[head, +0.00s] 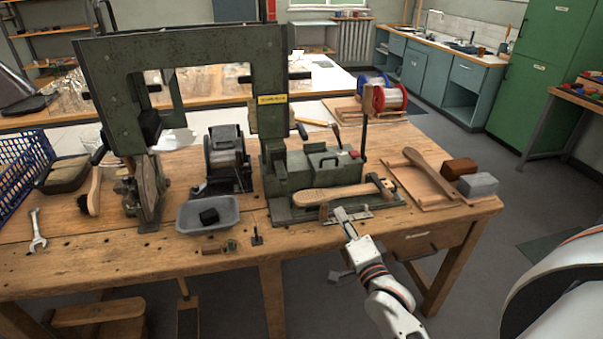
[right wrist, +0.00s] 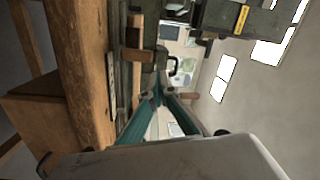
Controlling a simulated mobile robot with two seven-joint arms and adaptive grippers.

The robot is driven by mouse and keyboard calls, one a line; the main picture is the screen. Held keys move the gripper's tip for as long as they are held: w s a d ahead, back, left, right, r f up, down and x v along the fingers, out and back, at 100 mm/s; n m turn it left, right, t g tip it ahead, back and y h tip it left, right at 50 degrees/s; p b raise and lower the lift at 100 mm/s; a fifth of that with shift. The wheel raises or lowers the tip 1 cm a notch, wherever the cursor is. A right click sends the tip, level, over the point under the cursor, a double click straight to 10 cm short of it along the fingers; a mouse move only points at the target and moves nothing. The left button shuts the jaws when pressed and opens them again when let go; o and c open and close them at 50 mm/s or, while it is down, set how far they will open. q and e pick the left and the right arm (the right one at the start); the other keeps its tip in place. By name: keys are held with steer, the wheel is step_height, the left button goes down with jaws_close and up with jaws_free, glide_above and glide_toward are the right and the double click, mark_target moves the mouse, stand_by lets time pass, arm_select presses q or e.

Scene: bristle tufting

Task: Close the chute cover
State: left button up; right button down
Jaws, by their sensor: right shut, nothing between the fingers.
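The green tufting machine (head: 285,185) stands on the wooden bench, with a tall green frame (head: 185,50) rising at its left. A green box-like part with a black handle (head: 322,160) sits on its base; I cannot tell surely whether this is the chute cover, or if it is open. A wooden brush body (head: 335,194) lies along the front of the base. My right gripper (head: 343,214) is shut and empty, just in front of the base's front edge. In the right wrist view its fingers (right wrist: 156,95) meet below a black handle (right wrist: 165,61). My left gripper is out of view.
A grey tray (head: 208,226) with a black block stands left of the machine. A wire spool (head: 388,97) stands behind. A wrench (head: 37,230) lies at the left.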

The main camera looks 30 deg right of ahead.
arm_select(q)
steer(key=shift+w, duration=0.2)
arm_select(e)
steer(key=w+d+r+m, duration=0.1)
steer(key=w+d, duration=0.1)
steer(key=w, duration=0.2)
steer(key=w+d+r+m+h, duration=0.1)
steer(key=w+r+m, duration=0.1)
steer(key=w, duration=0.3)
steer(key=w+d+r+m+t, duration=0.1)
steer(key=w+d+r, duration=0.1)
steer(key=w, duration=0.3)
steer(key=shift+w+d+r+m+h, duration=0.1)
steer(key=shift+d+r+m+h, duration=0.1)
steer(key=shift+d+m+h, duration=0.1)
steer(key=x, duration=0.2)
steer(key=f+b+x, duration=0.1)
steer(key=x, duration=0.2)
steer(key=b+x, duration=0.1)
steer(key=x, duration=0.2)
steer(key=shift+w+f, duration=0.35)
steer(key=shift+w+d+r, duration=0.1)
steer(key=shift+w, duration=0.15)
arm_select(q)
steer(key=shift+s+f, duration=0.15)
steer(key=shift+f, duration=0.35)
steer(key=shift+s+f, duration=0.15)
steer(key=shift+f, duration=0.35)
arm_select(e)
steer(key=shift+r, duration=0.15)
